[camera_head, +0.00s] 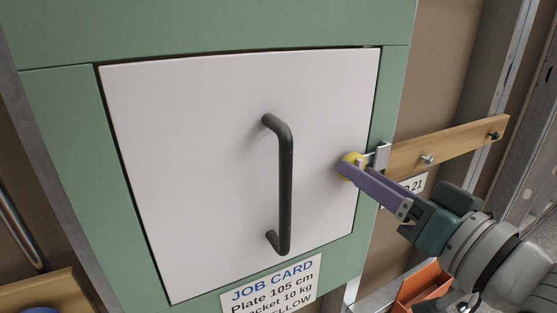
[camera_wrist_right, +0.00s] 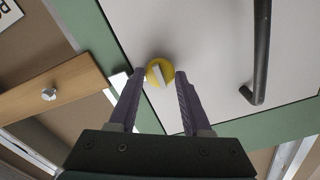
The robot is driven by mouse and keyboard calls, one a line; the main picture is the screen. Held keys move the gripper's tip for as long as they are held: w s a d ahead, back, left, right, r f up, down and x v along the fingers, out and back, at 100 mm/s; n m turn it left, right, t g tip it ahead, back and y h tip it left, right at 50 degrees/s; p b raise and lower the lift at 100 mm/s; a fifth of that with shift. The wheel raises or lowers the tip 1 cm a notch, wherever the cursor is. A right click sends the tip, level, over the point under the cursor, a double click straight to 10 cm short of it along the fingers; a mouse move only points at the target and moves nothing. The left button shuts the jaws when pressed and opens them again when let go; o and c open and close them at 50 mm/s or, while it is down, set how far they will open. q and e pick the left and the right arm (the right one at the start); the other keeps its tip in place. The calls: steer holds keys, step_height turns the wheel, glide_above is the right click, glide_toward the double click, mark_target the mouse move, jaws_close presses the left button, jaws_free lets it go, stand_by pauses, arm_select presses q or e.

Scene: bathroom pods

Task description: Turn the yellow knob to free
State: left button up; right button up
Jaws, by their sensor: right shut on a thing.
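The yellow knob (camera_head: 347,159) sits on the right edge of a white door (camera_head: 200,130) in a green frame. It also shows in the right wrist view (camera_wrist_right: 151,77) as a yellow disc with a white bar across it. The bar runs nearly along the fingers, slightly tilted. In the head view the fingers hide part of the knob. A metal latch piece (camera_head: 382,155) is just right of the knob. My left gripper is not in view.
A black vertical handle (camera_head: 286,185) stands out from the door, left of the knob. A wooden rail (camera_head: 450,145) with metal studs runs to the right. A job card (camera_head: 270,288) is below the door. An orange bin (camera_head: 422,285) is at the lower right.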

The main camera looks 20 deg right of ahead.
jaws_close()
steer(key=shift+r, duration=0.1)
steer(key=n+p, duration=0.2)
steer(key=n, duration=1.5)
steer(key=shift+n+p, duration=0.3)
steer(key=shift+n, duration=0.1)
stand_by(0.4)
